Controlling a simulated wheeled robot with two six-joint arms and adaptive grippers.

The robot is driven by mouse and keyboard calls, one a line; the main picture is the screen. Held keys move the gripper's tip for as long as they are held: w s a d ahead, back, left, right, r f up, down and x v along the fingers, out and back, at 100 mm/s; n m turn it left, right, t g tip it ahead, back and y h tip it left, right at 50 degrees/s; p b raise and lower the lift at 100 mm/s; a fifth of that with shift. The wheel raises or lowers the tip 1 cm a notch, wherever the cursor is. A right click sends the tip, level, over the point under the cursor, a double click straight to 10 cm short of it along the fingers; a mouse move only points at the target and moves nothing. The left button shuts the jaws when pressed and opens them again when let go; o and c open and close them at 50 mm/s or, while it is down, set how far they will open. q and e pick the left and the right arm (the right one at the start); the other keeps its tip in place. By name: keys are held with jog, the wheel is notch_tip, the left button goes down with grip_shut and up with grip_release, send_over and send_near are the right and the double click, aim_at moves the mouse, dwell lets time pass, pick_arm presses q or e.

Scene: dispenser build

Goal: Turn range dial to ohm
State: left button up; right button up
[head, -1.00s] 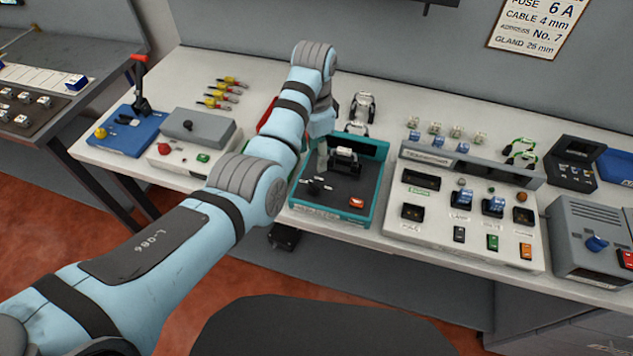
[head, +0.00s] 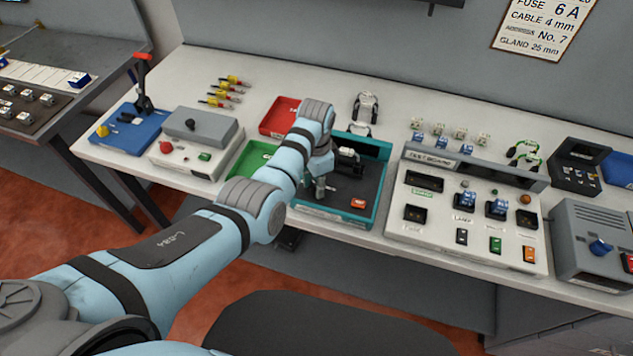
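A teal-edged test unit (head: 343,217) with a dark panel stands on the bench at the middle. It carries a black terminal piece (head: 347,160) at the back and an orange rocker switch (head: 358,203) at the front right. My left gripper (head: 320,196) points down over the panel's left part, at or just above its surface. It covers the place of the small dark knob, which I take for the range dial, so the dial and its setting are hidden. Whether the fingers are open, shut or touching the dial is too small to tell. My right gripper is out of view.
A green tray (head: 250,157) and a red tray (head: 277,115) lie left of the unit. A white test board (head: 463,215) stands close on its right, and a grey box with a blue knob (head: 600,246) farther right. Clamp-like pieces (head: 366,108) lie behind.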

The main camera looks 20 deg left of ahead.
pick_arm(q)
jog(key=shift+c, duration=1.1)
grip_shut()
jog(key=shift+m, duration=1)
grip_release()
jog(key=m, duration=0.2)
jog(key=shift+w+m, duration=0.1)
jog(key=shift+m, duration=0.2)
jog(key=m, duration=0.3)
jog(key=shift+m, duration=0.3)
grip_shut()
jog(key=shift+r+m, duration=0.1)
jog(key=shift+m, duration=1.6)
